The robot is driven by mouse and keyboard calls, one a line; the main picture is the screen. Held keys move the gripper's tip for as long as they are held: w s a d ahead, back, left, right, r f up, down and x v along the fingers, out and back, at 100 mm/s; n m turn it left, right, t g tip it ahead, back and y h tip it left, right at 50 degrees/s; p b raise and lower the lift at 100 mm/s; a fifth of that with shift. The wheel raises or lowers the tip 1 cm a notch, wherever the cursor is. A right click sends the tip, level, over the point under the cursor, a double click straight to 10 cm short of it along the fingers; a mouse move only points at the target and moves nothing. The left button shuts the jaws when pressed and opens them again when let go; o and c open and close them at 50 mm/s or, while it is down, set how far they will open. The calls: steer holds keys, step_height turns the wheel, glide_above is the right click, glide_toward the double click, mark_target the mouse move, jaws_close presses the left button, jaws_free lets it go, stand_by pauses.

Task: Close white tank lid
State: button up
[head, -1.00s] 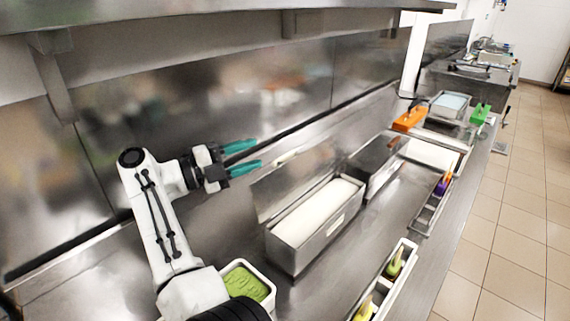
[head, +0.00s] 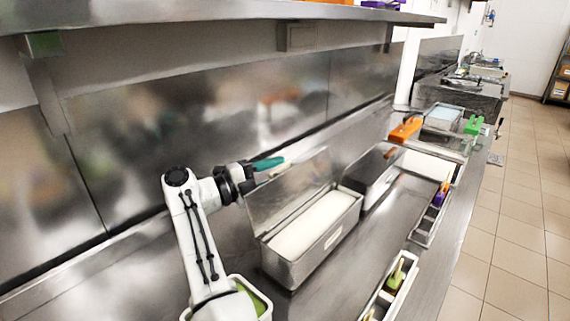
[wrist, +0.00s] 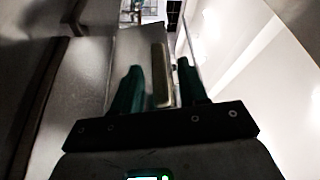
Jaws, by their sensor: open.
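The white tank (head: 318,249) is a steel box holding a flat white mass, in the middle of the counter in the head view. Its steel lid (head: 292,190) stands raised and tilted back on the left side of the tank. My gripper (head: 280,162) is open at the lid's upper edge. In the wrist view, a pale bar-shaped handle (wrist: 160,75) on the lid shows between the two teal fingers of my gripper (wrist: 160,72). I cannot tell whether a finger touches it. The far finger is mostly hidden in the head view.
A second steel tank with a raised lid (head: 372,172) stands just behind. A white tub with green contents (head: 262,300) is by my arm. A narrow tray (head: 403,275) with scoops lies to the right. A shelf (head: 200,22) overhangs the counter.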

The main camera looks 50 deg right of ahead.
steer(key=shift+x, duration=1.4)
jaws_close()
